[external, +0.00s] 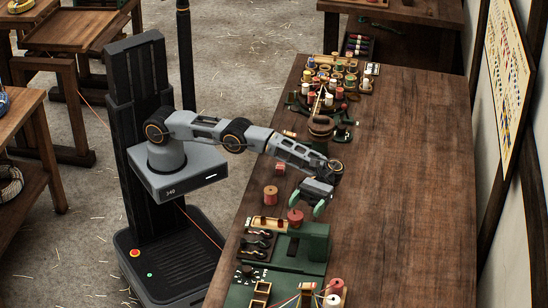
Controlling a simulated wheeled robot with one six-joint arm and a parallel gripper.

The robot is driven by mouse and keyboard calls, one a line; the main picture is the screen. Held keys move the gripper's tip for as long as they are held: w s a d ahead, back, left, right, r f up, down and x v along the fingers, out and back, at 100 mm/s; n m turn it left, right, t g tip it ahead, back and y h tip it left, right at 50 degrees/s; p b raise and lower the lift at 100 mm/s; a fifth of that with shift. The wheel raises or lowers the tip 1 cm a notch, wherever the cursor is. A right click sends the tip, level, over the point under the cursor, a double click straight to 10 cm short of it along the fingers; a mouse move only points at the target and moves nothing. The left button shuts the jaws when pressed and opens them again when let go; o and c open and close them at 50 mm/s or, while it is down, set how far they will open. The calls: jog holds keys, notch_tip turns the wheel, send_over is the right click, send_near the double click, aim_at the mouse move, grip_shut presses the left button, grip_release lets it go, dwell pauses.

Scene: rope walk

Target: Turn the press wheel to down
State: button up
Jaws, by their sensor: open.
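My gripper (313,198) has green fingertips and hangs over the bench, open, with nothing visible between its fingers. A dark green machine block (314,243) stands just below it in the picture. A red round knob or spool (296,215) is beside the fingers at the block's upper left; I cannot tell if they touch.
The long wooden bench (415,190) is clear on its right side. Several thread spools (330,78) crowd its far end. A red spool (270,195) stands near the left edge. A green board (262,292) with small trays and threads lies at the near end.

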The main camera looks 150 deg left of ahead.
jog(key=shift+s+a, duration=0.3)
jog(key=shift+a, duration=0.25)
